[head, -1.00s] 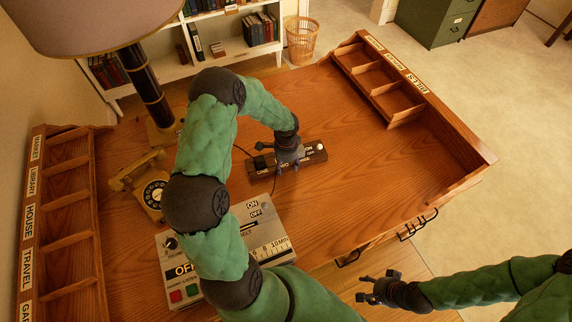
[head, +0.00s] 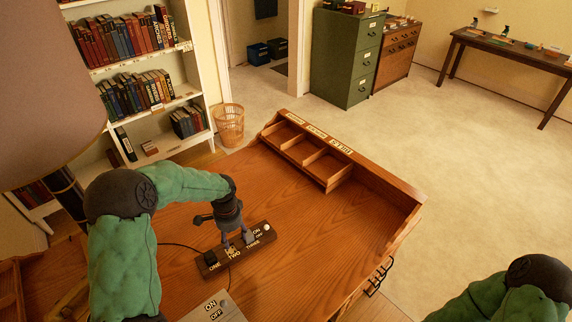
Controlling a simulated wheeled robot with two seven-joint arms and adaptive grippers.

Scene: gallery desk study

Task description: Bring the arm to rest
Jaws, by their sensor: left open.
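My left arm comes in from the left, and its open gripper (head: 238,243) points down over the desk. Its fingertips are at the middle of a dark power strip (head: 211,262) labelled ONE, TWO, THREE with an ON/OFF mark. I cannot tell whether they touch the strip. A white round knob (head: 267,227) shows at the strip's right end. My right arm shows only as a green link and a dark joint at the bottom right; its gripper is out of view.
The wooden desk (head: 320,230) is clear right of the strip. A labelled pigeonhole rack (head: 325,166) lines its far edge. A lamp shade (head: 45,110) hangs at the left. A wicker basket (head: 229,124) stands beyond the desk.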

